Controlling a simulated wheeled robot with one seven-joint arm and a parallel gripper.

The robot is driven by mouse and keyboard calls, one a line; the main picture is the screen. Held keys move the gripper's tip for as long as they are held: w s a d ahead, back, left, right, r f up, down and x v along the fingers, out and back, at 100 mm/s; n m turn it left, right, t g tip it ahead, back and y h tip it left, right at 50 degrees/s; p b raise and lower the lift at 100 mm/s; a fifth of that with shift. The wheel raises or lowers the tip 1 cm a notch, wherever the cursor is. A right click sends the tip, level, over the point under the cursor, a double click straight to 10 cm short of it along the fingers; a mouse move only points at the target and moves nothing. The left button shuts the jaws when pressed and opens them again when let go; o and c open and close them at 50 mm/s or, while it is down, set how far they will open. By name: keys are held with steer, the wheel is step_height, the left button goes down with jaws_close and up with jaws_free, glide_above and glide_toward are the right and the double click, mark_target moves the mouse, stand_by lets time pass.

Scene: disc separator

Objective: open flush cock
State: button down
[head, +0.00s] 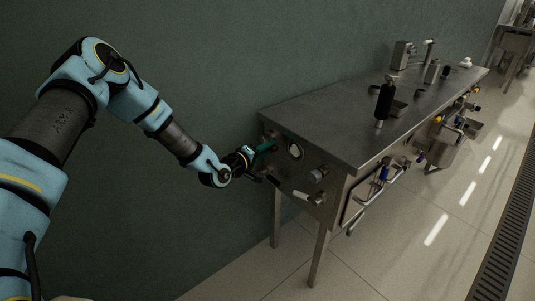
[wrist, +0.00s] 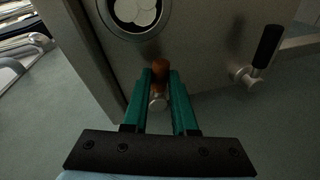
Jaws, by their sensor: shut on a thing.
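My gripper (wrist: 161,78) has green fingers, one on each side of a small cock with a brown-orange handle (wrist: 160,66). It is shut on this handle, whose silver metal stem (wrist: 158,103) shows between the fingers. No label shows whether this is the flush cock. In the head view my gripper (head: 265,146) is at the near end panel of the steel machine (head: 330,125), and the handle it holds is hidden. A second cock with a black handle (wrist: 267,46) sits apart to the right in the wrist view.
A round window (head: 295,151) is on the end panel close to my fingers, and it also shows in the wrist view (wrist: 135,14). A white-ended fitting (head: 307,196) sticks out lower on the panel. Pipes and valves (head: 375,185) line the machine's right side. A green wall (head: 190,60) stands behind.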

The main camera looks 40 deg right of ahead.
steer(key=shift+r+n+g+b, duration=0.35)
steer(key=shift+r+n, duration=0.2)
steer(key=shift+n, duration=0.55)
steer(key=shift+r, duration=0.1)
steer(key=c, duration=0.7)
jaws_free()
steer(key=a+r+b, duration=0.1)
steer(key=a+r, duration=0.1)
steer(key=a, duration=0.8)
steer(key=shift+s+a+b, duration=0.3)
steer(key=shift+s+b, duration=0.05)
steer(key=shift+s, duration=0.1)
